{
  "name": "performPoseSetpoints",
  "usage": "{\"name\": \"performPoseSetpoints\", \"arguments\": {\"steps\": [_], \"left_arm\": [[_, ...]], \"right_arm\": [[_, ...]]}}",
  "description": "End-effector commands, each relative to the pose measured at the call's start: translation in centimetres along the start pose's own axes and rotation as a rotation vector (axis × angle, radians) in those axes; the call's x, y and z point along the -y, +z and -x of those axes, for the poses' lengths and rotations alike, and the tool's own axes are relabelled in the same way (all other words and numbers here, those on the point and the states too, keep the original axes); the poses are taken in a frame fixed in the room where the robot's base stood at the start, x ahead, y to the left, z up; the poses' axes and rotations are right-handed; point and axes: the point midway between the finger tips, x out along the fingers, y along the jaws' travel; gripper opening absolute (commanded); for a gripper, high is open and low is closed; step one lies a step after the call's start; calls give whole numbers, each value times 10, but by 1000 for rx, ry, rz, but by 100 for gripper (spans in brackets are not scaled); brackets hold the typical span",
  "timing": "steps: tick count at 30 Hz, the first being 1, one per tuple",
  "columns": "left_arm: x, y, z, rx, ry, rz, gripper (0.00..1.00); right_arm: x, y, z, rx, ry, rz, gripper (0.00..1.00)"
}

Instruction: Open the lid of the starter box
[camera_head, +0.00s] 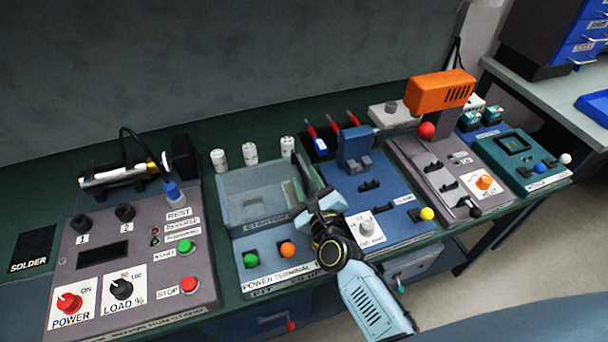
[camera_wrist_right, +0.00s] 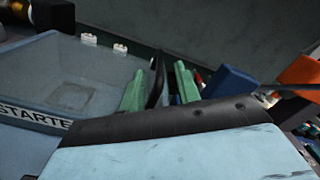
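The starter box (camera_head: 236,213) is a blue-grey box on the power terminal panel. Its recessed inside is visible, and it fills the left of the right wrist view (camera_wrist_right: 62,60), with part of its label. My right gripper (camera_head: 304,178) is at the box's right side, pointing away from me. In the right wrist view its two green fingertips (camera_wrist_right: 160,88) stand apart, with a thin dark upright piece between them. I cannot tell whether that piece belongs to the lid or whether the fingers touch it. No separate lid is clear. My left gripper is not in view.
A grey panel (camera_head: 130,285) with knobs and buttons stands left. Right of the box are a blue panel (camera_head: 395,222) with a blue block (camera_head: 354,147), and a grey panel with an orange tool (camera_head: 441,91). Several white cylinders (camera_head: 250,153) stand behind the box.

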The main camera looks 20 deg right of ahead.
Motion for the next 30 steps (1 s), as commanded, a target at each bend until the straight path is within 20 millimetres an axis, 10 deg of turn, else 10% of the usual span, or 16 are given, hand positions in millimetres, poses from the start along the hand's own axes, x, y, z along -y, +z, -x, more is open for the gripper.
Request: {"name": "performPoseSetpoints", "arguments": {"steps": [15,23,30], "left_arm": [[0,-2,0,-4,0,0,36],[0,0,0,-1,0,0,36],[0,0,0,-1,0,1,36]], "right_arm": [[0,0,-19,-1,0,1,33],[1,-1,-19,-1,-2,2,0],[3,-1,-19,-1,-5,5,0]]}}
